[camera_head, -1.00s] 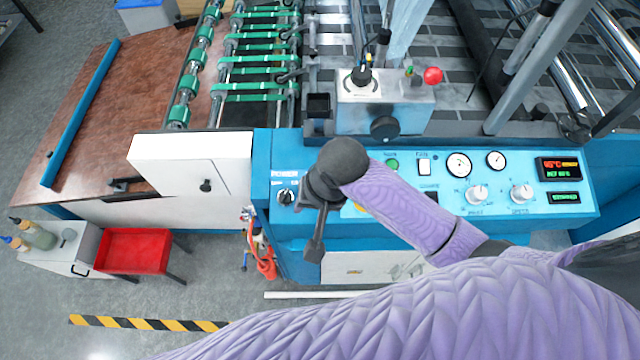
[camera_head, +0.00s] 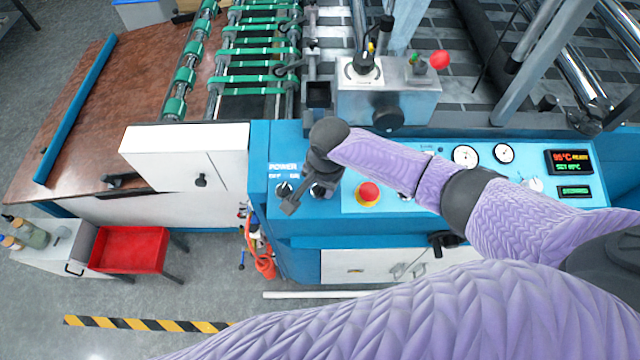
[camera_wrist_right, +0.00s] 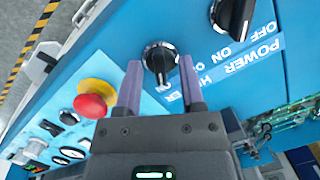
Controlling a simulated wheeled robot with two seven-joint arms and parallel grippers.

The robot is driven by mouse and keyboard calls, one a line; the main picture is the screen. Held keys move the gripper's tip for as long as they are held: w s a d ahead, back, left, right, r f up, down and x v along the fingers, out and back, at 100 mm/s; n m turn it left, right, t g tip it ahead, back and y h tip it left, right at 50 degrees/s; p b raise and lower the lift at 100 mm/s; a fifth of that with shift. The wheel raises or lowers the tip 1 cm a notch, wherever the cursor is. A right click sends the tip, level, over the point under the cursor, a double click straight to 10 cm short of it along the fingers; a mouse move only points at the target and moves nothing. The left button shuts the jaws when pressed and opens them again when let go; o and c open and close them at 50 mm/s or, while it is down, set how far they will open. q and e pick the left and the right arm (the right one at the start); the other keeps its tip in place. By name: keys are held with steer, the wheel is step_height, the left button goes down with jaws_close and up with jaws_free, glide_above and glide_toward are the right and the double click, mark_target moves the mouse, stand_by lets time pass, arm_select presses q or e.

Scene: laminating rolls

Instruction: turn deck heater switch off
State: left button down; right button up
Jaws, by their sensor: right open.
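The deck heater switch looks to be the black rotary knob (camera_wrist_right: 160,58) in the right wrist view; its label is mostly hidden, only "HE" showing. My right gripper (camera_wrist_right: 160,64) is open, its two purple-grey fingers on either side of this knob. I cannot tell whether they touch it. In the head view my right gripper (camera_head: 304,199) hangs over the left end of the blue panel (camera_head: 400,225), with the heater knob (camera_head: 319,191) partly behind it. The power knob (camera_head: 284,189) is just left of it and also shows in the right wrist view (camera_wrist_right: 233,16). My left gripper is not in view.
A red emergency button (camera_head: 369,192) on a yellow base is right of the gripper. Gauges (camera_head: 466,155) and a lit temperature display (camera_head: 570,161) are farther right. A metal control box (camera_head: 388,103) stands behind the panel. My right arm covers part of the panel.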

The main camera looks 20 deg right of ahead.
jaws_close()
steer(key=shift+s+n, duration=0.1)
steer(key=shift+n, duration=0.2)
steer(key=shift+r+n+p, duration=0.1)
steer(key=shift+n+p, duration=0.55)
steer(key=shift+n, duration=0.25)
steer(key=n+p, duration=0.1)
steer(key=n, duration=0.1)
steer(key=shift+n+h, duration=0.3)
steer(key=n, duration=0.3)
steer(key=shift+g+h+p, duration=0.3)
steer(key=shift+h+p, duration=0.1)
steer(key=shift+a+n+h, duration=0.1)
steer(key=shift+n+h, duration=0.2)
steer(key=shift+n, duration=1.5)
steer(key=shift+s+f, duration=0.1)
steer(key=shift+f, duration=0.1)
